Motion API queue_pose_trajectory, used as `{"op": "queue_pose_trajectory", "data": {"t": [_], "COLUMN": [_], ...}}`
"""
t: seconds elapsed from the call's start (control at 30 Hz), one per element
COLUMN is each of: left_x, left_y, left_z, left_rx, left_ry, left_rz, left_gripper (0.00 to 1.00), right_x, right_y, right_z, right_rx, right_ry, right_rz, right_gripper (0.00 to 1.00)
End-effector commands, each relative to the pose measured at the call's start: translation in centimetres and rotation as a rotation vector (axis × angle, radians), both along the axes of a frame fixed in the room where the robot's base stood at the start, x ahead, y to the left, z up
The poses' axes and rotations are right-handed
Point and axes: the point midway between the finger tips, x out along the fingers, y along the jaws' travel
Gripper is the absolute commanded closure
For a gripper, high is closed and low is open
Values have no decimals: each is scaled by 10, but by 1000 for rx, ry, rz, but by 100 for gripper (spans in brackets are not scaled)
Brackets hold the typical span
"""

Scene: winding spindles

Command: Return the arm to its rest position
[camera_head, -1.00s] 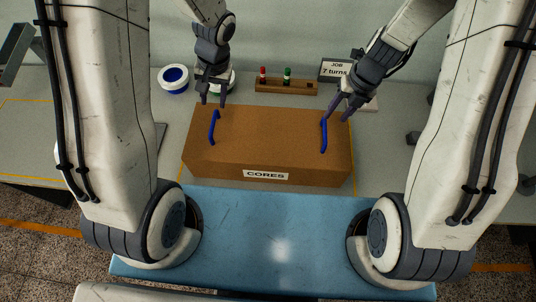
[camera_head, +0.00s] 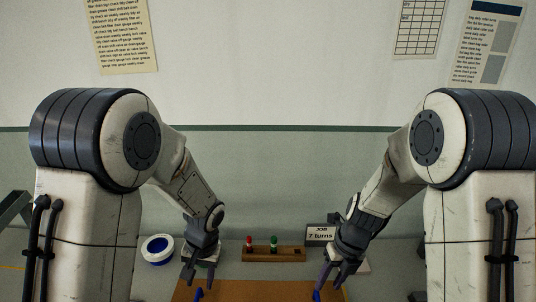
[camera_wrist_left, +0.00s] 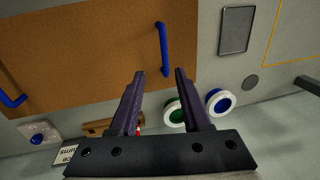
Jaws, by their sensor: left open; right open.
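My left gripper (camera_head: 197,275) is open and empty above the left part of the brown box (camera_head: 250,291). In the left wrist view its two dark fingers (camera_wrist_left: 160,72) are apart, and a blue handle (camera_wrist_left: 164,48) of the box (camera_wrist_left: 90,50) shows just past them. Nothing is between the fingers. My right gripper (camera_head: 330,277) is open and empty near the other blue handle (camera_head: 317,295), at the box's right end. That handle also shows at the left edge of the left wrist view. The front of the box is cut off in the head view.
Behind the box stand a wooden rack (camera_head: 262,255) with a red peg (camera_head: 249,241) and a green peg (camera_head: 274,242), and a "JOB 7 turns" sign (camera_head: 320,233). A blue-centred white spool (camera_head: 157,249) and a green-centred one (camera_wrist_left: 174,112) are near the left arm.

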Motion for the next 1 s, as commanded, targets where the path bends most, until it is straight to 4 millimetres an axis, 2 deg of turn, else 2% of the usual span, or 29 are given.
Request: {"op": "queue_pose_trajectory", "data": {"t": [0.17,0.4,0.6,0.8,0.83,0.9,1.0], "left_x": [-24,-74,-124,-173,-179,-190,-201], "left_y": [-34,-78,-105,-121,-122,-125,-125], "left_z": [6,16,16,11,11,9,9], "left_rx": [-29,-91,-154,-221,-229,-246,-261], "left_ry": [-7,-4,6,22,24,28,34], "left_rz": [-95,-250,-388,-520,-537,-568,-598], "left_gripper": [53,53,53,53,53,53,53], "right_x": [-26,-81,-132,-177,-182,-192,-200], "right_y": [38,81,99,103,102,101,100], "right_z": [7,17,18,13,12,10,10], "right_rx": [-5,-5,4,24,-27,-32,-36], "right_ry": [-105,-260,-378,-468,459,426,393], "right_rz": [586,1552,2351,3078,-3047,-2879,-2718], "right_gripper": [53,53,53,53,53,53,53]}}
